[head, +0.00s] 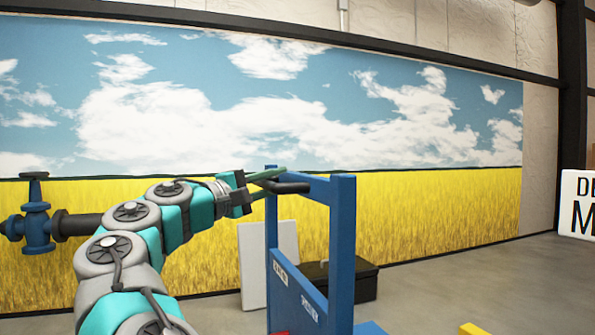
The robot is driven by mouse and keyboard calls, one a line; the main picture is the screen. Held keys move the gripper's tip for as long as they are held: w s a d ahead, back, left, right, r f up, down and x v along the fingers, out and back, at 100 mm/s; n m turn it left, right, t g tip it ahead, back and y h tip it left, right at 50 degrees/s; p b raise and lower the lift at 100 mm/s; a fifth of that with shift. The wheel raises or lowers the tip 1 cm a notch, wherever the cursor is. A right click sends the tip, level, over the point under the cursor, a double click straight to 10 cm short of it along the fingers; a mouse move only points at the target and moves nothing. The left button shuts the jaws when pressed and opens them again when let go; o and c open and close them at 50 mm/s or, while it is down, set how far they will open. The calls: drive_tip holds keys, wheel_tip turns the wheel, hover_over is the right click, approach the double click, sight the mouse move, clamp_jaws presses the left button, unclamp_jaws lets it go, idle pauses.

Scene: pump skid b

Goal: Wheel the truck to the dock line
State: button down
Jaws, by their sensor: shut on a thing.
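My gripper (268,180) comes in from the left at the top of the frame. Its green fingers are shut on the truck's dark handle bar (292,188). A small yellow piece (473,329) shows at the bottom edge; I cannot tell whether it belongs to the dock line.
A black box (352,281) and a pale panel (254,262) stand on the floor behind the truck. A blue valve (37,226) on a pipe is at the far left. A white sign (578,203) is at the right edge. Grey floor (450,275) right of the truck is clear.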

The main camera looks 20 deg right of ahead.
drive_tip(key=shift+a, duration=0.35)
drive_tip(key=c, duration=0.7)
unclamp_jaws()
drive_tip(key=shift+c, duration=0.2)
drive_tip(key=shift+v, duration=3.85)
